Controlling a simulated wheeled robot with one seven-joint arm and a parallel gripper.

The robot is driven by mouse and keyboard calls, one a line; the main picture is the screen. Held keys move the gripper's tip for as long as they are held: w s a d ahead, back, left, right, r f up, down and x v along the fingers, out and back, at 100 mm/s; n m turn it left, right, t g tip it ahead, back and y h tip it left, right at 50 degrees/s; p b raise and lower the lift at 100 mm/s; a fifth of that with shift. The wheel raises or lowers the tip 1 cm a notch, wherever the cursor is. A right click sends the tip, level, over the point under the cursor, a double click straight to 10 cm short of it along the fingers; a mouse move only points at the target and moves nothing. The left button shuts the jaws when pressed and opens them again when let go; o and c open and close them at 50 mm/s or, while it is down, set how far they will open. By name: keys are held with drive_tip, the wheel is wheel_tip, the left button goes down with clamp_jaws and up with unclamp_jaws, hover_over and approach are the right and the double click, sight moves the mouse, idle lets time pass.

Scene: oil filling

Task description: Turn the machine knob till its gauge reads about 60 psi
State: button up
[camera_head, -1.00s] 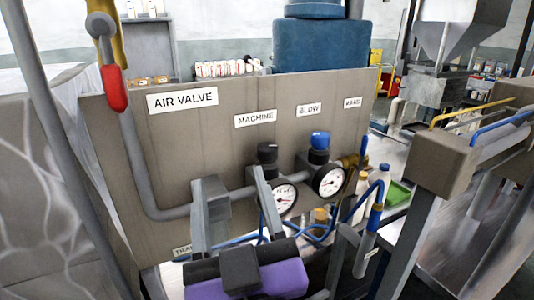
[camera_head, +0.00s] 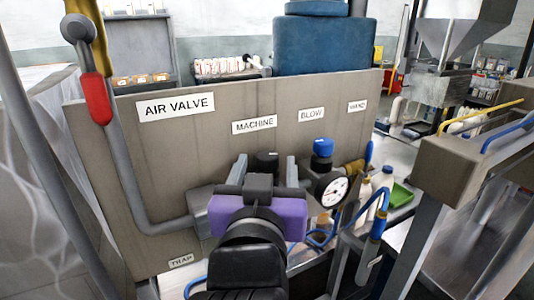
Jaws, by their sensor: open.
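The black machine knob (camera_head: 266,157) shows below the "MACHINE" label (camera_head: 254,125) on the grey panel. My gripper (camera_head: 267,169) is open, with one grey finger on each side of the knob in the picture. Gaps show between the fingers and the knob, and I cannot tell how deep the fingers reach around it. The machine gauge is hidden behind my gripper's purple and black body, so its reading cannot be seen.
The blue blow knob (camera_head: 322,148) and its white-faced gauge (camera_head: 334,191) stand close to the right of my gripper. A grey pipe with a red handle (camera_head: 96,98) runs down the left. Blue hoses (camera_head: 377,226) and a bottle (camera_head: 387,178) are at right.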

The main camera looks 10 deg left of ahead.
sight(267, 164)
drive_tip(key=shift+w+a, duration=0.1)
drive_tip(key=shift+w, duration=1.45)
drive_tip(key=shift+c, duration=0.2)
clamp_jaws()
drive_tip(key=shift+p, duration=0.35)
